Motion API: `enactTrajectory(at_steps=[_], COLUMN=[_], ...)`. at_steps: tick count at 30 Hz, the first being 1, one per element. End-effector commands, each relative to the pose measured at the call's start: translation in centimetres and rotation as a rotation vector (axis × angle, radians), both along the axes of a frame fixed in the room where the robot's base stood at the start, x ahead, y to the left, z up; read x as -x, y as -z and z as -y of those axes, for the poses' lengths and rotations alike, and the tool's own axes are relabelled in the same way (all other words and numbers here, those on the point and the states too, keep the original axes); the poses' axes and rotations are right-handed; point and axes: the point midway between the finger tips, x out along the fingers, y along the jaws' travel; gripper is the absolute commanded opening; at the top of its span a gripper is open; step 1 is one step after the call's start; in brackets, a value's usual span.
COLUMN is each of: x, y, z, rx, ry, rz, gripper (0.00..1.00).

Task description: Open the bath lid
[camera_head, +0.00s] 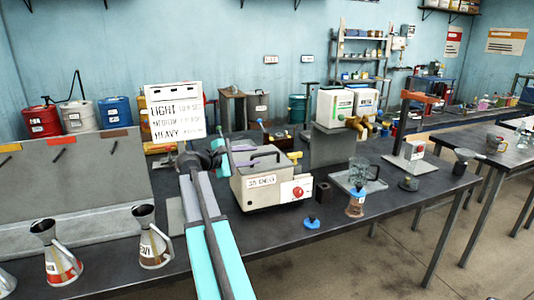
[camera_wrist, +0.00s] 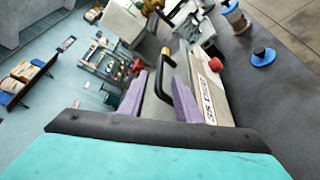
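The bath (camera_head: 262,190) is a pale box with a label and a red knob on its front, on the dark bench in the head view. Its labelled front also shows in the wrist view (camera_wrist: 213,92). A dark arched handle with a yellowish end (camera_wrist: 160,72) stands over the bath top in the wrist view. My gripper (camera_wrist: 160,88) is open, with its purple fingers apart on either side of the handle's near end. In the head view my gripper (camera_head: 268,153) reaches over the bath from the left. I cannot tell whether the fingers touch the handle; the lid's edge is unclear.
A sign board (camera_head: 176,112) stands behind my arm. Metal jugs (camera_head: 152,238) stand at the front left. A glass beaker (camera_head: 360,172), a small bottle (camera_head: 355,204) and a blue-topped item (camera_head: 311,222) sit right of the bath.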

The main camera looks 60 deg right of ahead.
Motion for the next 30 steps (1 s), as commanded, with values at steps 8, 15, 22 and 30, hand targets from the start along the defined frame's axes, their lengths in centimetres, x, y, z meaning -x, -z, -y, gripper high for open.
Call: enactTrajectory(at_steps=[8,15,22,30], x=[1.2,1.9,2.3,2.3], y=[0.7,1.4,1.6,1.6], z=[3.9,6.4,7.2,7.3], rx=[-0.001,-0.001,0.000,0.000], ry=[0.002,0.002,0.002,0.002], rz=[0.001,0.000,0.001,0.001], gripper=[0.30,0.30,0.30,0.25])
